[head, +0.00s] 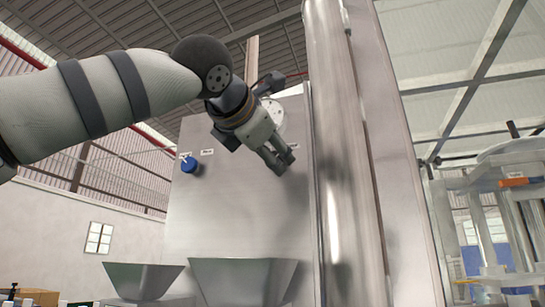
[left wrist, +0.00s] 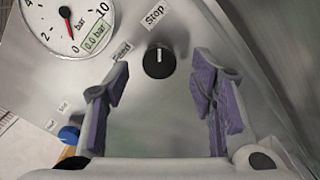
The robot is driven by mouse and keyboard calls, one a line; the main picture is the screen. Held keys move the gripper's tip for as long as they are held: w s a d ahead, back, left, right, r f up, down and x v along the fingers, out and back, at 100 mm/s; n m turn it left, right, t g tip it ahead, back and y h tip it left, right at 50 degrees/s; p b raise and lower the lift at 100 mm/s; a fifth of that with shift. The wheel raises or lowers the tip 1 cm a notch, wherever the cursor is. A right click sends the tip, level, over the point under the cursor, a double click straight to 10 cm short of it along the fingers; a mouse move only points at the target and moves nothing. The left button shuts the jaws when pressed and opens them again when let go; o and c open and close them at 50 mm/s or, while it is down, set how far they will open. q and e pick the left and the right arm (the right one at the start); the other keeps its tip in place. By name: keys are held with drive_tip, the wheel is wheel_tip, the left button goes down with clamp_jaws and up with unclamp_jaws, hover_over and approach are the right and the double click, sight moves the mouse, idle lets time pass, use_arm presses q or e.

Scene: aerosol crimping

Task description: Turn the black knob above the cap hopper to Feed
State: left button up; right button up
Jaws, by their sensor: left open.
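The black knob (left wrist: 159,62) sits on the grey metal panel in the left wrist view. Its white mark points up in the picture, toward the label Stop (left wrist: 156,14). The label Feed (left wrist: 121,50) is to its left. My left gripper (left wrist: 160,84) is open, with one purple-padded finger on each side of the knob in this picture; I cannot tell how far the tips are from the panel. In the head view my left gripper (head: 281,160) is in front of the panel (head: 230,215), and I cannot make out the black knob there. My right gripper is not in view.
A pressure gauge (left wrist: 70,25) reads 0.0 bar. A blue knob (head: 189,164) is at the panel's left. Two metal hoppers (head: 143,281) (head: 243,279) are below. A thick metal column (head: 345,150) stands just right of the gripper.

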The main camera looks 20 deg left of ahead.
use_arm(q)
drive_tip(key=shift+w, duration=1.45)
drive_tip(key=c, duration=1.1)
drive_tip(key=shift+c, duration=0.2)
drive_tip(key=shift+n, duration=0.3)
drive_tip(key=n, duration=1.7)
drive_tip(key=shift+a, duration=0.1)
drive_tip(key=shift+n, duration=0.3)
